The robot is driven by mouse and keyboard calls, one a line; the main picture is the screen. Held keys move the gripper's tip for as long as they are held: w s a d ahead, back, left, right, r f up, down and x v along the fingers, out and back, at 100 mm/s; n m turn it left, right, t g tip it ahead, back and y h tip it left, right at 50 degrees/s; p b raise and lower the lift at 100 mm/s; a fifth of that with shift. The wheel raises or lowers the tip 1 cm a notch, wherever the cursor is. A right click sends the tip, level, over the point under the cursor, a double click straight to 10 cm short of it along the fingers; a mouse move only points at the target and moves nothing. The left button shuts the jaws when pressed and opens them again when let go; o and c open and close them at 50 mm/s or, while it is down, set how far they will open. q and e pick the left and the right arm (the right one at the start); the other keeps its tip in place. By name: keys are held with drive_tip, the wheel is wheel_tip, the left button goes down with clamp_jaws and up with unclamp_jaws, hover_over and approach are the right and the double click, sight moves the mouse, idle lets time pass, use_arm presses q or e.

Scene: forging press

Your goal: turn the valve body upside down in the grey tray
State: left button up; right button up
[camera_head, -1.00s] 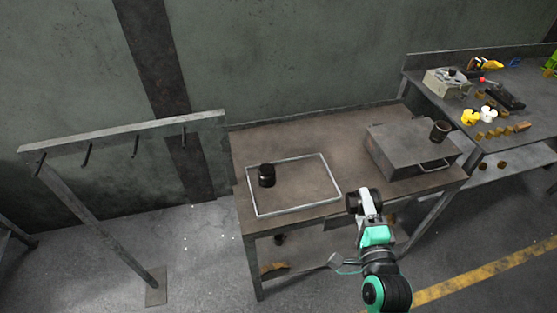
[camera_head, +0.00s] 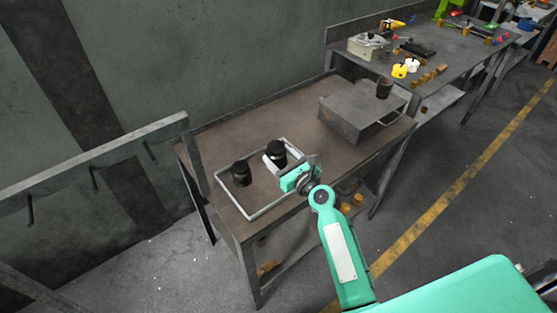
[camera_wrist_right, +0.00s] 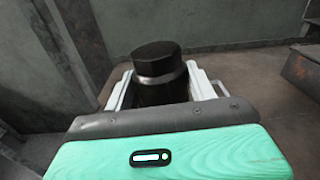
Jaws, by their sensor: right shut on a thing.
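My right gripper (camera_head: 273,162) is shut on a dark cylindrical piece, which I take for the valve body (camera_head: 277,149), at the right part of the grey tray. In the right wrist view the valve body (camera_wrist_right: 159,78) stands between the white fingers, with a faceted black top and a grey band below it. I cannot tell whether its lower end touches the tray. The grey tray (camera_head: 266,209) shows as a thin rectangular rim on the brown table. A similar dark piece (camera_head: 241,174) stands upright in the left part of the tray. My left gripper is out of view.
A grey metal box (camera_head: 348,114) stands on the table to the right, with another dark piece (camera_head: 384,89) on top. A second bench (camera_head: 450,58) with tools and yellow parts is at the back right. A rack rail (camera_head: 95,155) stands at the left.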

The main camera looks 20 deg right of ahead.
drive_tip(key=shift+w, duration=0.45)
drive_tip(key=shift+w+a, duration=0.1)
drive_tip(key=shift+f+b, duration=0.25)
drive_tip(key=shift+b, duration=0.25)
wheel_tip(320, 180, down, 2)
drive_tip(key=shift+f+b, duration=0.15)
drive_tip(key=shift+b, duration=1.05)
drive_tip(key=shift+f+b, duration=0.35)
drive_tip(key=shift+b, duration=0.05)
drive_tip(key=shift+f+b, duration=0.65)
drive_tip(key=shift+b, duration=0.05)
wheel_tip(320, 180, down, 3)
drive_tip(key=shift+b, duration=1.15)
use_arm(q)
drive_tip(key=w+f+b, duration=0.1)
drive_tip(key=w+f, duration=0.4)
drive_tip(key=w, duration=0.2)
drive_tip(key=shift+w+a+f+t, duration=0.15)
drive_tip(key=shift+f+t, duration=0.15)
use_arm(e)
drive_tip(key=shift+f, duration=0.8)
